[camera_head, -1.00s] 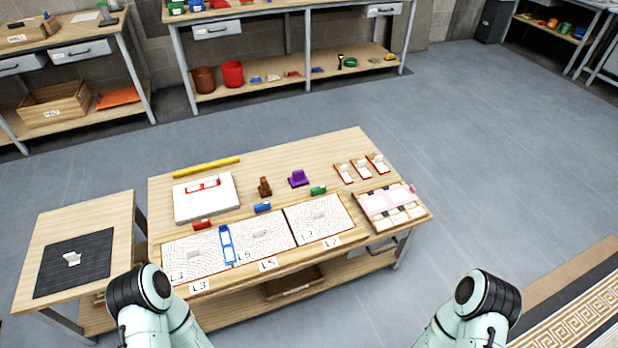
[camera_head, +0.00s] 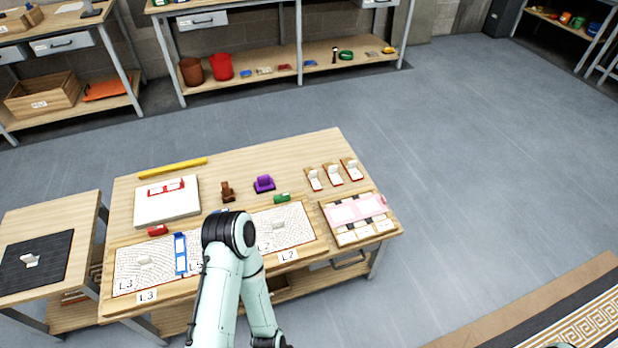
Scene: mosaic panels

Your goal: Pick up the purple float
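The purple float (camera_head: 264,184) stands on the wooden table (camera_head: 300,155), right of a brown block-like tool (camera_head: 227,191) and behind a small green piece (camera_head: 282,197). Nothing is touching it. One of my pale green arms reaches up from the bottom, left of centre, its black joint in front of the table's front panels. Neither gripper's fingers show in the head view, so their state cannot be seen.
White panels labelled L3 and L2 (camera_head: 286,222) line the table front; my arm covers the middle one. A white slab (camera_head: 165,205), yellow bar (camera_head: 173,168), three white-and-red holders (camera_head: 333,174) and a pink-topped tray (camera_head: 355,212) surround the float. A dark mat (camera_head: 40,255) lies on the side table.

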